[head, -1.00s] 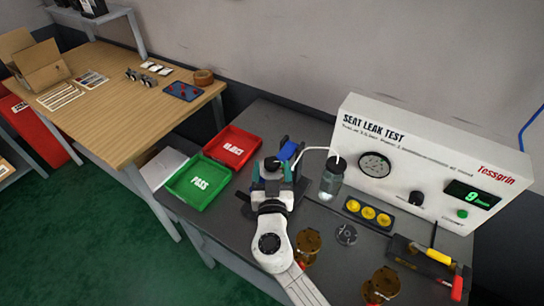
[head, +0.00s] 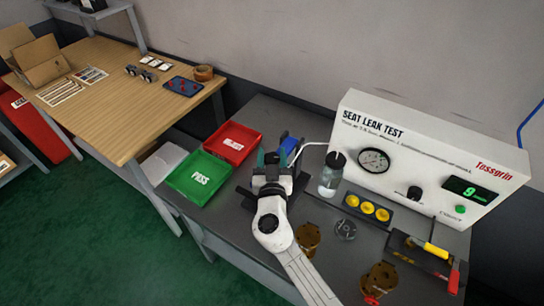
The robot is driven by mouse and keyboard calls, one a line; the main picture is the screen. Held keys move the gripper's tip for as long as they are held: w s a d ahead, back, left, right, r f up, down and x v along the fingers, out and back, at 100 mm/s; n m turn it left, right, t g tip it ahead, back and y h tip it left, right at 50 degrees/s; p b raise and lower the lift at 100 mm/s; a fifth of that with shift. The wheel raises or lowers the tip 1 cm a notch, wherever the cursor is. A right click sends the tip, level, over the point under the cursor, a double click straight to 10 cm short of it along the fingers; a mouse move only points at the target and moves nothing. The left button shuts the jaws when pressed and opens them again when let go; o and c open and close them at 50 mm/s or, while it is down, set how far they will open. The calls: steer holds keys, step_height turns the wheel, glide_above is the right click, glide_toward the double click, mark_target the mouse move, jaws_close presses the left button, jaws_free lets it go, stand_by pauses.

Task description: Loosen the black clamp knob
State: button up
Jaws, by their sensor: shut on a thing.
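My gripper (head: 272,168) is over the dark clamp fixture (head: 246,197) on the grey bench, with teal parts showing on both sides of its front. It is shut on a small black piece (head: 271,158), which looks like the black clamp knob. My wrist and arm hide most of the fixture and whatever is clamped in it. A blue part (head: 289,146) shows just behind the gripper.
The green PASS tray (head: 199,178) and red reject tray (head: 231,143) are to the left. A bottle (head: 331,175) with a white tube stands close on the right. The seat leak test box (head: 432,150), yellow caps (head: 367,207) and brass parts (head: 380,280) are further right.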

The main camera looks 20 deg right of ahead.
steer(key=shift+c, duration=1.2)
steer(key=shift+f, duration=0.15)
steer(key=shift+f+b, duration=0.1)
steer(key=shift+b, duration=0.4)
